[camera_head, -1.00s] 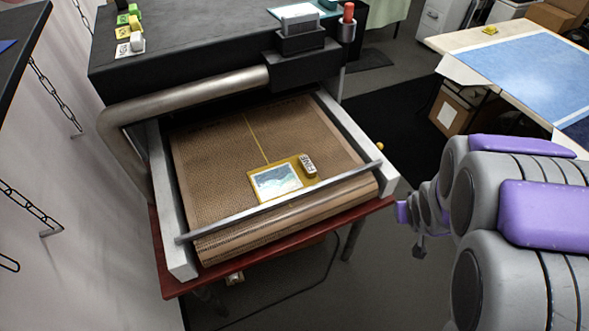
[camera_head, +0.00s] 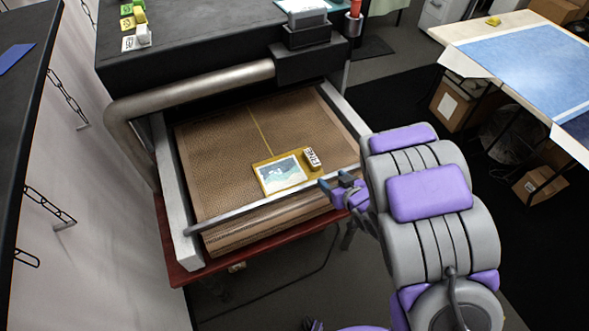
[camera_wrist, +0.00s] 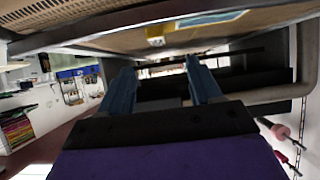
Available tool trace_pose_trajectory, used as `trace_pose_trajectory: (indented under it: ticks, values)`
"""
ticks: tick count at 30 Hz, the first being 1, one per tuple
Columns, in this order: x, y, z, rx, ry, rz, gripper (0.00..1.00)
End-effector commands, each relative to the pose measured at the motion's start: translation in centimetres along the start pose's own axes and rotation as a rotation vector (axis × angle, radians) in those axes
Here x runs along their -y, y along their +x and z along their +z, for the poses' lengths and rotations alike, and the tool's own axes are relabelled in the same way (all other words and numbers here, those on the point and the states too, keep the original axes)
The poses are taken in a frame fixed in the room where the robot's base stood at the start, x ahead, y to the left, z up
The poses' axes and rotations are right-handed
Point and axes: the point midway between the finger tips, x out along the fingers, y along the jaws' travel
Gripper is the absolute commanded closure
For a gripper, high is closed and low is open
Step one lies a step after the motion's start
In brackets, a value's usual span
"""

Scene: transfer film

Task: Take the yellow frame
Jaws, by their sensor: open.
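The yellow frame (camera_head: 267,183) lies flat on the brown mesh conveyor belt, near its front edge, around a picture with pale and teal shapes. A small white block with dark lettering (camera_head: 312,158) sits at its right corner. My gripper (camera_head: 335,181) is open and empty at the front rail, just right of the frame and apart from it. In the wrist view its two blue fingers (camera_wrist: 160,88) point forward, spread apart. A small yellow and blue patch (camera_wrist: 157,36) shows above them, probably part of the frame.
A metal rail (camera_head: 250,205) crosses the belt's front. The dark machine body (camera_head: 200,45) and a thick pipe (camera_head: 190,92) stand behind the belt. Several small coloured blocks (camera_head: 136,27) sit on top. A table with a blue sheet (camera_head: 530,65) is at the right.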

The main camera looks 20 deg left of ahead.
Motion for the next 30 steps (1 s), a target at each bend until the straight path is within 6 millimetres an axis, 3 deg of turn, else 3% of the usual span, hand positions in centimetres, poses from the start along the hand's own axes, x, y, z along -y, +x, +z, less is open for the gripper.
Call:
trace_pose_trajectory:
  ticks: [6,15,21,30]
  values:
    - [-0.2,1.2,0.2,-0.007,-0.002,-0.002,0.36]
    - [-0.1,7.1,0.0,-0.002,0.002,0.001,0.36]
    - [-0.1,9.9,0.0,-0.002,0.002,0.001,0.36]
    - [-0.4,10.9,-0.2,-0.004,0.003,0.002,0.36]
